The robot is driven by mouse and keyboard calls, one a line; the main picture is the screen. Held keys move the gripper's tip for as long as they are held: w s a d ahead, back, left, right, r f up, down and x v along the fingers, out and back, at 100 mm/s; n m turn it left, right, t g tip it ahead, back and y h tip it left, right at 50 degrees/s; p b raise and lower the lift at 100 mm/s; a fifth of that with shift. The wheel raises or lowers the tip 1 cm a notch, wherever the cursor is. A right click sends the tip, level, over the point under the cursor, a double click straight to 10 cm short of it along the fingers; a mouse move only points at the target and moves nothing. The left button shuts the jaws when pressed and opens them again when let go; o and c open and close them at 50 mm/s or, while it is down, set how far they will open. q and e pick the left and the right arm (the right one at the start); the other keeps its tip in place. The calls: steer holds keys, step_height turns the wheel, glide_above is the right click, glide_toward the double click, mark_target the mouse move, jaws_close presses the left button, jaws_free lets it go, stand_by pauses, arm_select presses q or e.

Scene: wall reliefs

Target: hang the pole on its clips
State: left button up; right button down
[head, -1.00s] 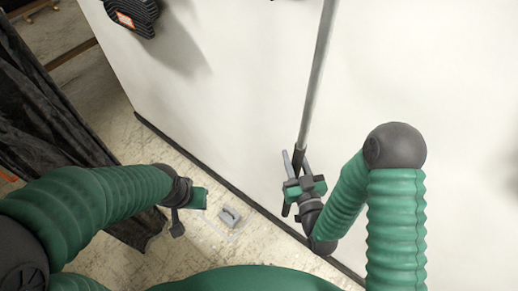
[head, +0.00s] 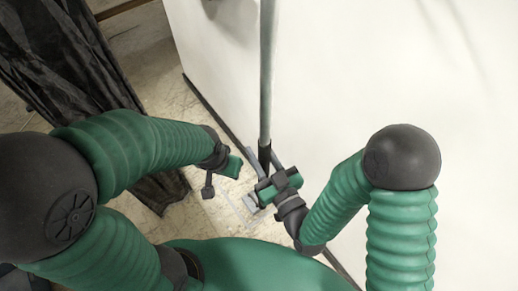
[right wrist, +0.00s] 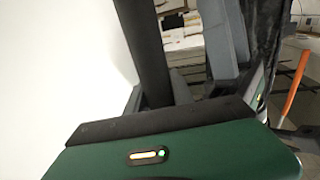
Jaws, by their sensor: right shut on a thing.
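The pole (head: 266,75) is a long grey rod with a dark lower end, standing nearly upright in front of the white wall in the head view. Its top runs out of the picture. My right gripper (head: 262,162) is shut on the dark lower end. In the right wrist view the dark end of the pole (right wrist: 146,50) rises by a grey finger (right wrist: 222,45). My left gripper (head: 222,172) is to the left of the pole, apart from it; its jaw opening is unclear. I cannot make out any clips.
The white wall (head: 400,70) fills the right side, with a dark skirting strip along its foot. A black curtain (head: 75,70) hangs at the left. A small grey object (head: 251,203) lies on the pale floor, partly hidden by my right gripper.

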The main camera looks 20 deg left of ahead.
steer(key=w+d+f+b, duration=0.3)
steer(key=w+d+b, duration=0.1)
steer(key=w+d, duration=0.6)
steer(key=shift+w+d, duration=0.25)
steer(key=shift+w, duration=1.6)
stand_by(0.4)
steer(key=c, duration=1)
jaws_free()
steer(key=shift+c, duration=0.2)
steer(key=shift+s+d, duration=0.1)
